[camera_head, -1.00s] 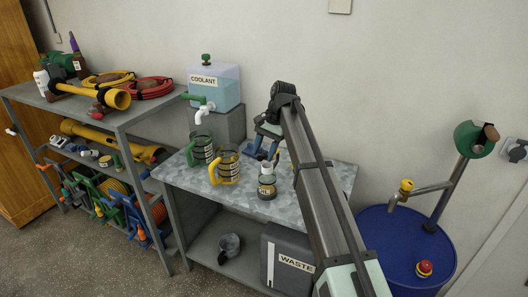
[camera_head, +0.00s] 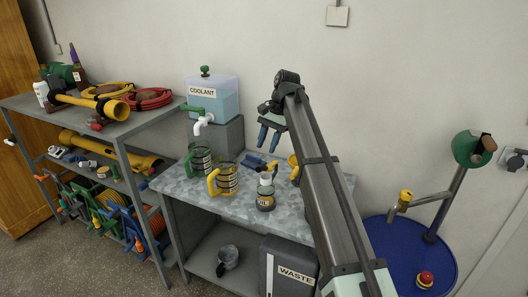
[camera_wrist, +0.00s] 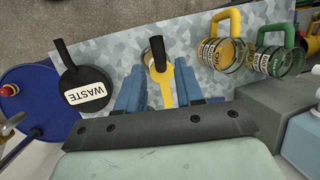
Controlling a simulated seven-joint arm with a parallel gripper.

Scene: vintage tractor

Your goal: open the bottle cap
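My gripper (camera_head: 268,138) is open and empty, above and behind the bottle in the head view, clear of the cap. In the wrist view the blue fingers (camera_wrist: 163,92) are apart. A yellow object with a dark part (camera_wrist: 166,92) shows below and between them, with no visible contact.
A yellow mug (camera_head: 225,181) and a green mug (camera_head: 199,160) stand left of the bottle. A black WASTE jug (camera_wrist: 85,75) is nearby. The coolant tank (camera_head: 213,97) stands at the back left, the blue drum (camera_head: 390,252) at right.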

